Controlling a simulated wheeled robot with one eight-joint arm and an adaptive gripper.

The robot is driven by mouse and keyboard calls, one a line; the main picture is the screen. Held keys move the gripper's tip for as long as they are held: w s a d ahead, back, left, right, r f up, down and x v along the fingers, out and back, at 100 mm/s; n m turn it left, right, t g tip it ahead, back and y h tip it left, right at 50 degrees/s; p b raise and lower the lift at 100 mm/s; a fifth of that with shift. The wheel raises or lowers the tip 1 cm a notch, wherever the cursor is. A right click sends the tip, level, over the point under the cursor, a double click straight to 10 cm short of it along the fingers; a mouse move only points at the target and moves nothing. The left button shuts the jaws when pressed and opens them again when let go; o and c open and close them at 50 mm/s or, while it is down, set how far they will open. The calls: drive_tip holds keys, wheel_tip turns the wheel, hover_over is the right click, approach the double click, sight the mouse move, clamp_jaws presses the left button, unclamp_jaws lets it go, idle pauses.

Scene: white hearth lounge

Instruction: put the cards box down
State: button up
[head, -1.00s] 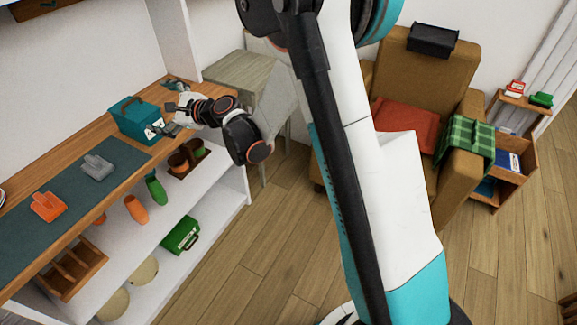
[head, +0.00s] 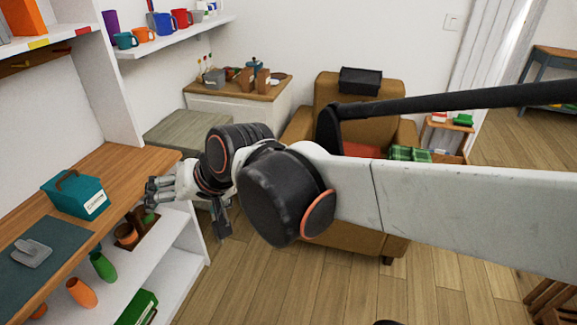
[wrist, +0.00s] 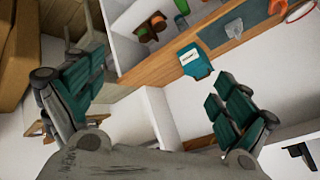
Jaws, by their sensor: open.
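A teal box (head: 78,194) with a dark handle and a white label stands on the wooden counter (head: 137,165), beside a dark green mat. It seems to be the cards box; I cannot read its label. It also shows in the wrist view (wrist: 196,65), ahead of the gap between my fingers. My gripper (head: 154,191) is to the right of the box, near the counter's right end, apart from it. In the wrist view my gripper (wrist: 157,98) has its teal-padded fingers wide apart with nothing between them.
A grey scoop (head: 32,252) lies on the dark mat (head: 62,240). Shelves below the counter hold an orange vase (head: 82,292) and a green vase (head: 103,267). A grey-green side table (head: 188,128) and brown armchair (head: 330,95) stand beyond my arm. Floor at lower right is mostly clear.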

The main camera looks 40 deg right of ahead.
drive_tip(key=s+d+f+n+g+h, duration=0.1)
drive_tip(key=s+d+f+n+h, duration=0.2)
drive_tip(key=s+d, duration=0.3)
drive_tip(key=s+n, duration=0.1)
drive_tip(key=s, duration=0.3)
drive_tip(key=shift+s, duration=0.15)
